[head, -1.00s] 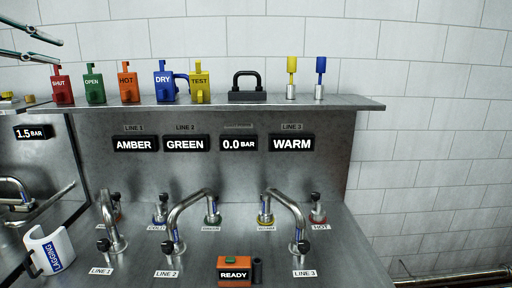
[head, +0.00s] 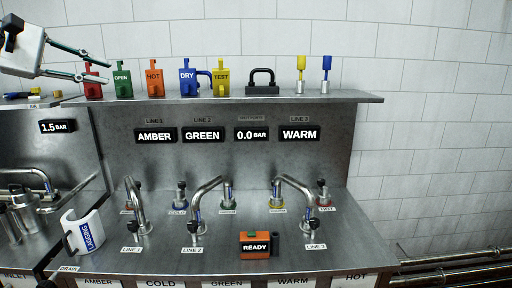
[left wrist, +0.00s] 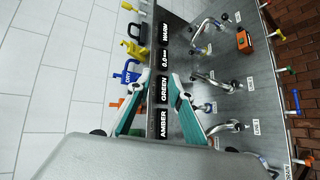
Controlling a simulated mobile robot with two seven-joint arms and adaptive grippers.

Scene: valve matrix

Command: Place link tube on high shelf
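Bent metal tubes stand on the steel console: one at LINE 1 (head: 133,197), one at LINE 2 (head: 202,188) and one at LINE 3 (head: 294,183). I cannot tell which one is the link tube. The high shelf (head: 345,97) runs above the display panel and holds several items. My left gripper (head: 98,67) is at the upper left in the head view, open, near the shelf's left end and the red tag. In the left wrist view its two teal fingers (left wrist: 156,75) are apart with nothing between them. My right gripper is not in view.
The shelf carries green (head: 122,82), orange (head: 154,80), blue DRY (head: 188,78) and yellow TEST (head: 221,80) tags, a black handled block (head: 262,86), and yellow and blue pegs. Its right end is bare. An orange READY box (head: 255,245) and a white LAGGING piece (head: 84,233) sit below.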

